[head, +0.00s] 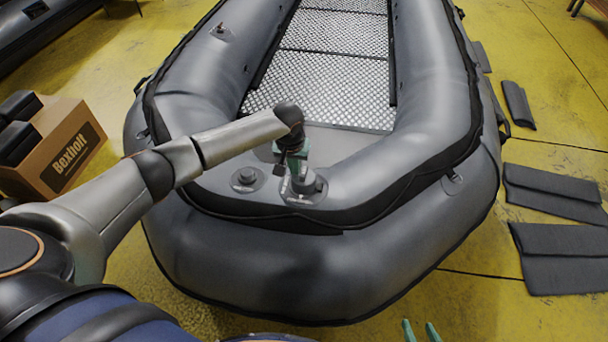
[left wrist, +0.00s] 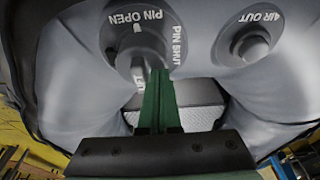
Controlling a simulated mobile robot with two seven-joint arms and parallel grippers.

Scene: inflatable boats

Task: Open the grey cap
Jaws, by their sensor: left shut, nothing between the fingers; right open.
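Two round dark grey caps sit on the boat's near end. One, the cap by the "PIN OPEN" and "PIN SHUT" lettering (head: 308,187), is partly hidden behind my left gripper in the head view; it also shows in the left wrist view (left wrist: 138,48). The other, the "AIR OUT" cap (head: 247,177), stands to its left and shows at right in the left wrist view (left wrist: 254,46). My left gripper (head: 292,176) is shut and empty, its fingertips (left wrist: 158,72) right beside the pin cap; touching or apart I cannot tell. My right gripper (head: 420,331) is open and empty at the bottom edge.
The grey inflatable boat (head: 300,260) fills the middle, with a metal checker floor (head: 325,85) inside. A "Boxholt" carton (head: 65,150) holding black items stands at left. Dark flat pads (head: 560,255) lie on the yellow floor at right. Another boat shows at top left.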

